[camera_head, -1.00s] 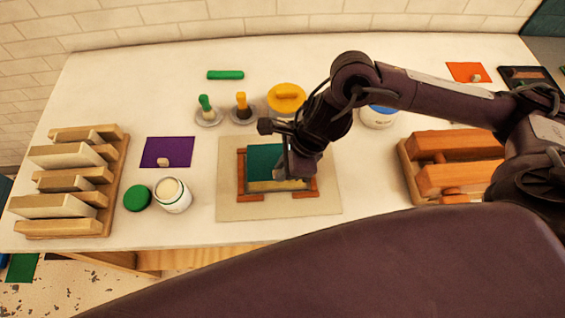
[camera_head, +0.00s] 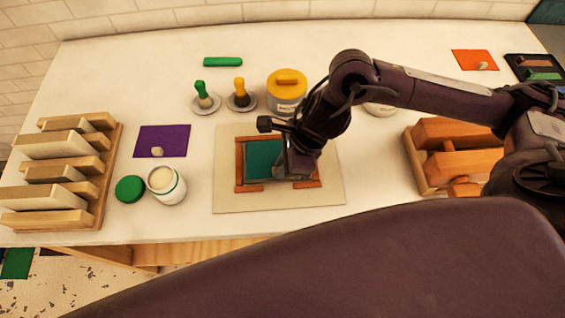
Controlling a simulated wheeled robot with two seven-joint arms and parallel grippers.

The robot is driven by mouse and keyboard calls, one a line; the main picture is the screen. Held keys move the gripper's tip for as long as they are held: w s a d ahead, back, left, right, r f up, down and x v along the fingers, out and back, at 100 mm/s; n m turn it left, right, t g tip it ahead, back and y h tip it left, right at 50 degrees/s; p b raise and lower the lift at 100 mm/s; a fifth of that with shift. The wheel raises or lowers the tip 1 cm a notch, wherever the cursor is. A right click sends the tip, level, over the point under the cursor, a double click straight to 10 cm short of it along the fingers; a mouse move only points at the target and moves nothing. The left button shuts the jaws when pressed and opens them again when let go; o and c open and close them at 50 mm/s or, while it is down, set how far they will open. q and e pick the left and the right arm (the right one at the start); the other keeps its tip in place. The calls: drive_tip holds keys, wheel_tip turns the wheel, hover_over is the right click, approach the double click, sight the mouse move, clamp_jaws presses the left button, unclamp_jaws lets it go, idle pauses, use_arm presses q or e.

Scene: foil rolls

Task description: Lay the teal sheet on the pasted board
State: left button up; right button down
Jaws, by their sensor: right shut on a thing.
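The teal sheet (camera_head: 262,159) is inside a brown wooden frame (camera_head: 239,165) on a beige mat (camera_head: 228,198). It appears flat or nearly flat, and its right part is hidden by my gripper. The pasted board under it is mostly covered; I cannot tell whether the sheet touches it all over. My right gripper (camera_head: 285,172) is low over the right side of the sheet, shut on its edge; the fingertips are partly hidden. My left gripper is not in view.
A purple sheet (camera_head: 160,140), an open jar (camera_head: 166,184) and a green lid (camera_head: 130,189) lie left of the mat. A wooden rack (camera_head: 101,190) is at far left. Brushes (camera_head: 240,92) and a yellow-lidded tub (camera_head: 287,93) stand behind. Wooden blocks (camera_head: 450,150) are at right.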

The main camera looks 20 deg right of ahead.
drive_tip(key=shift+b, duration=0.3)
idle(0.7)
drive_tip(key=shift+f+b, duration=0.2)
drive_tip(key=shift+b, duration=0.55)
idle(0.6)
idle(0.3)
drive_tip(key=c, duration=1)
unclamp_jaws()
drive_tip(key=shift+c, duration=0.2)
drive_tip(key=shift+r+p, duration=2.25)
drive_tip(key=shift+r, duration=1.25)
